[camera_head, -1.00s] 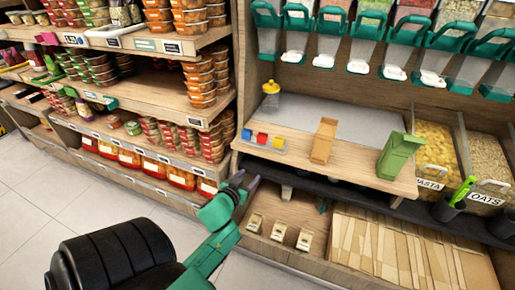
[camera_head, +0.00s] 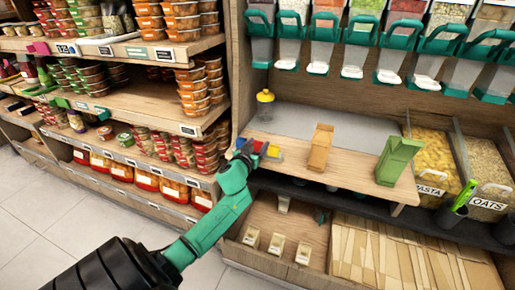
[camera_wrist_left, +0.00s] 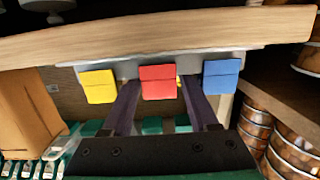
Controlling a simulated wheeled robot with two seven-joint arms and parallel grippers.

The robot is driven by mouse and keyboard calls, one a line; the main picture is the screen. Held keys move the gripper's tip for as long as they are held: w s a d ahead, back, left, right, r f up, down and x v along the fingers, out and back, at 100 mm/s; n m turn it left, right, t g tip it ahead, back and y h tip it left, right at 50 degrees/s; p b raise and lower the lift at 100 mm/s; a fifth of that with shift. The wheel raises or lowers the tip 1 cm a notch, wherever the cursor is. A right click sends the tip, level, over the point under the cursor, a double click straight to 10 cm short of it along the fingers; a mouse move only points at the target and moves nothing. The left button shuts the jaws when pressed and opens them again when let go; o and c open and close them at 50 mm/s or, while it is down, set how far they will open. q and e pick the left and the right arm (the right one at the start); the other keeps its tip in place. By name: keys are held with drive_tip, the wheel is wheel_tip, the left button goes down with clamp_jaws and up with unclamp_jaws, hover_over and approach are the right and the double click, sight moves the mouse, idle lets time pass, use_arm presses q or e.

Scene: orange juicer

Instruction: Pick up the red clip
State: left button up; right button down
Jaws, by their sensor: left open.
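The red clip (camera_wrist_left: 157,82) sits in the middle of a row on a grey strip along the wooden shelf edge, between the yellow clip (camera_wrist_left: 99,87) and the blue clip (camera_wrist_left: 221,80) in the left wrist view. My left gripper (camera_wrist_left: 158,104) is open, with its two dark fingers on either side of the red clip. I cannot tell whether they touch it. In the head view my left gripper (camera_head: 254,150) is at the shelf's front left edge and partly covers the clips; the yellow clip (camera_head: 274,152) shows beside it. My right gripper is not in view.
On the shelf (camera_head: 345,172) stand a brown bag (camera_head: 320,148), a green bag (camera_head: 397,160) and a yellow-topped bottle (camera_head: 265,106). Stacked tubs (camera_head: 200,95) fill the shelving at left. A bin with small scoops (camera_head: 276,244) lies below.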

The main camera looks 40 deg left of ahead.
use_arm(q)
drive_tip(key=shift+r, duration=0.1)
drive_tip(key=shift+c, duration=0.6)
clamp_jaws()
